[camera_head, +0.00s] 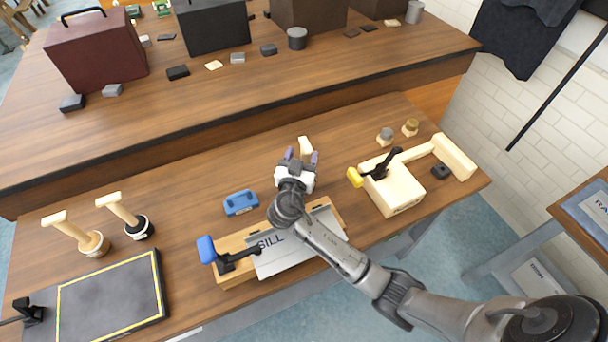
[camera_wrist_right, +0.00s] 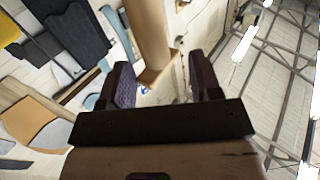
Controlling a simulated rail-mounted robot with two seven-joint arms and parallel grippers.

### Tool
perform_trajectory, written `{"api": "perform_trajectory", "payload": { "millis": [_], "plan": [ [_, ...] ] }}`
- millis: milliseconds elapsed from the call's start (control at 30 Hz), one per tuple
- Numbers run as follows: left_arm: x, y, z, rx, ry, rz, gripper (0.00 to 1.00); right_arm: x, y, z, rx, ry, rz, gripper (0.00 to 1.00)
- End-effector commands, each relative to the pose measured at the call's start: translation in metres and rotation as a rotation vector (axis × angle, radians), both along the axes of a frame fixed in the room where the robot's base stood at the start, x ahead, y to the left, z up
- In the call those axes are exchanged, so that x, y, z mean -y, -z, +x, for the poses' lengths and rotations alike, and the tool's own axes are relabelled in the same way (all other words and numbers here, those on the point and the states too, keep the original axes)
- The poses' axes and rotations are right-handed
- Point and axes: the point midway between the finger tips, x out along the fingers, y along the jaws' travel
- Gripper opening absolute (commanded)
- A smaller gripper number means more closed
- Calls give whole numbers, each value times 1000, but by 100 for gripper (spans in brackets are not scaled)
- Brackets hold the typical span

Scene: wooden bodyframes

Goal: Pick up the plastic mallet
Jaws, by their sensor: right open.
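My right gripper (camera_head: 302,156) is above the middle of the near bench, its two purple-padded fingers pointing away from me. It is open. A pale wooden handle (camera_head: 305,146) shows between and just beyond its fingertips; its lower part is hidden by the gripper. In the right wrist view the handle (camera_wrist_right: 148,38) reaches down between the open fingers, with gaps beside it. Two more handled tools stand head-down at the left: one with a black and white head (camera_head: 139,227), one with a wooden head (camera_head: 94,243). I cannot tell which is the plastic mallet. My left gripper is not in view.
A wooden fixture with a metal SILL plate (camera_head: 268,262) and blue-handled clamp (camera_head: 207,249) lies under my right arm. A blue block (camera_head: 241,203) is left of the gripper. A yellow-handled clamp fixture (camera_head: 397,190) stands right. A black board (camera_head: 112,300) lies front left.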

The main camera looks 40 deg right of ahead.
Motion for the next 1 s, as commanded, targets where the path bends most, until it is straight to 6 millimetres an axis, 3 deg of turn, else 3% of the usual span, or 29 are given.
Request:
{"api": "perform_trajectory", "payload": {
  "millis": [400,833,1000],
  "plan": [
    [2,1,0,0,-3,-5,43,37,1,23,-16,19,-18,58],
    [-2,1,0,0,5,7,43,43,1,28,-14,17,-14,58],
    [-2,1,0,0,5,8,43,43,1,28,-14,17,-14,43]
  ]
}}
